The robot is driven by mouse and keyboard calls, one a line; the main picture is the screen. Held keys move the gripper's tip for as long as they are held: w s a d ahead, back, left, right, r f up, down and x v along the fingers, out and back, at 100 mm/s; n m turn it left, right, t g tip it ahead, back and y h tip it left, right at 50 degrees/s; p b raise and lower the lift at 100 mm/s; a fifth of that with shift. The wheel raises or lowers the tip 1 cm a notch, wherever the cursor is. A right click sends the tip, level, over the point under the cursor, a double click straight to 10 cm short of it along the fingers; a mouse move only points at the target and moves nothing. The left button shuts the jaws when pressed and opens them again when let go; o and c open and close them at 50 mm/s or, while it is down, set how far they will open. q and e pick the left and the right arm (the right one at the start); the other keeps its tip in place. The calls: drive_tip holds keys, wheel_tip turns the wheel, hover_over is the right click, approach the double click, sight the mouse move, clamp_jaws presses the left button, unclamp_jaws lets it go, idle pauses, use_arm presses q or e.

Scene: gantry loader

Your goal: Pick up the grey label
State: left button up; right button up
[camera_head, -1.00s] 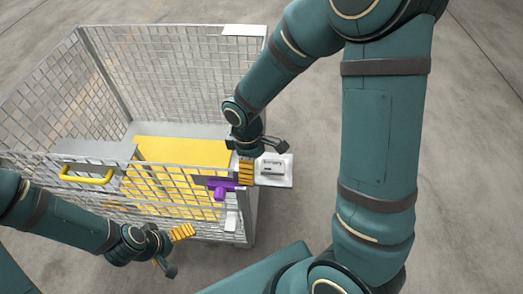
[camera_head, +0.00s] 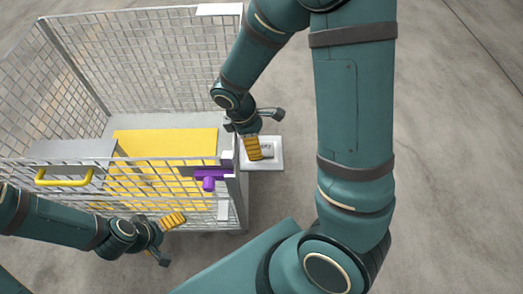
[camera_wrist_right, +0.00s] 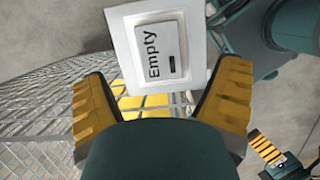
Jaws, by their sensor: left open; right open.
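The grey label (camera_wrist_right: 158,50) reads "Empty" and lies on a white plate (camera_wrist_right: 119,24) at the cart's side. In the head view the label (camera_head: 267,151) is partly hidden by a yellow finger pad of my right gripper (camera_head: 268,131). In the right wrist view my right gripper (camera_wrist_right: 161,77) is open, with a finger on each side. The label is ahead of and between the fingertips in that picture, with nothing held. My left gripper (camera_head: 170,238) is open and empty at the cart's near side, low in the head view.
A wire mesh cart (camera_head: 170,62) fills the left, with a yellow panel (camera_head: 165,145) inside and a yellow handle (camera_head: 63,182). A purple part (camera_head: 209,178) is on its near right corner, close to my right gripper. Concrete floor (camera_head: 450,150) is clear at right.

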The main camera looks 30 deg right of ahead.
sight(267, 149)
drive_tip(key=b+x, duration=0.1)
drive_tip(key=x, duration=0.4)
drive_tip(key=shift+w+a+b, duration=0.1)
drive_tip(key=shift+b, duration=0.2)
drive_tip(key=c, duration=1.2)
